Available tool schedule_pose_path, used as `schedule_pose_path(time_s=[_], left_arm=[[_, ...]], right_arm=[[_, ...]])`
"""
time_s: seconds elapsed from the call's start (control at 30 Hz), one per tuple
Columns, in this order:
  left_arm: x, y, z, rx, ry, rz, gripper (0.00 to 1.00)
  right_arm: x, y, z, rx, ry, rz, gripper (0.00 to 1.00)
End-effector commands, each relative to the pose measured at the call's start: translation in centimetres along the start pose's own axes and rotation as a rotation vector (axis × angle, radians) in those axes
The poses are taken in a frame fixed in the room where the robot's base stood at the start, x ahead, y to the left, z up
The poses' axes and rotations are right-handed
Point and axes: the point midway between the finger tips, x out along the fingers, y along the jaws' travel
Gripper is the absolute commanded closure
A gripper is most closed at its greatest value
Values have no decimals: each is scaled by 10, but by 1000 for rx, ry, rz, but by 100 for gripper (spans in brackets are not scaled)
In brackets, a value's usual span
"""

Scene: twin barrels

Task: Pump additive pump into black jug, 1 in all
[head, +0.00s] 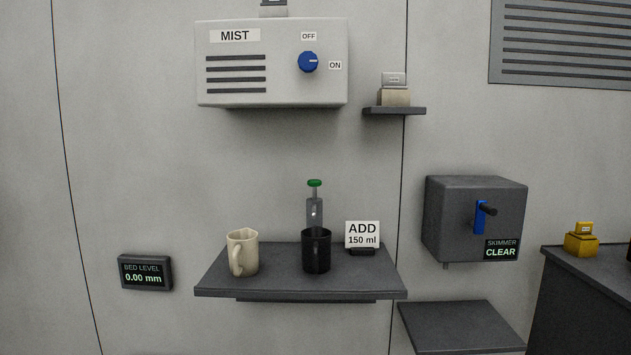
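The additive pump (314,211) is a grey, see-through body with a green top knob (314,183). It stands upright above and behind the black jug (316,254), which hides its lower part. I cannot tell whether its outlet is over the jug's mouth. The black jug stands upright on the dark wall shelf (230,286); its inside is not visible. Neither of my grippers shows in the head view.
A beige jug (243,252) stands left of the black jug. An "ADD 150 ml" sign (362,235) stands to the right. The MIST box (272,85) hangs above, the skimmer box (460,245) at right. A lower shelf (460,325) is bare.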

Motion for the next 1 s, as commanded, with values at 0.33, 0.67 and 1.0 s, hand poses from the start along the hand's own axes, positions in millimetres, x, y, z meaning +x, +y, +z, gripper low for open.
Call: schedule_pose_path(time_s=[0.33,0.67,1.0], left_arm=[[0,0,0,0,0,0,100],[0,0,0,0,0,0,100],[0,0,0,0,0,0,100]], right_arm=[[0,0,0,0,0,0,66],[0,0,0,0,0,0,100],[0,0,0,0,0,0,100]])
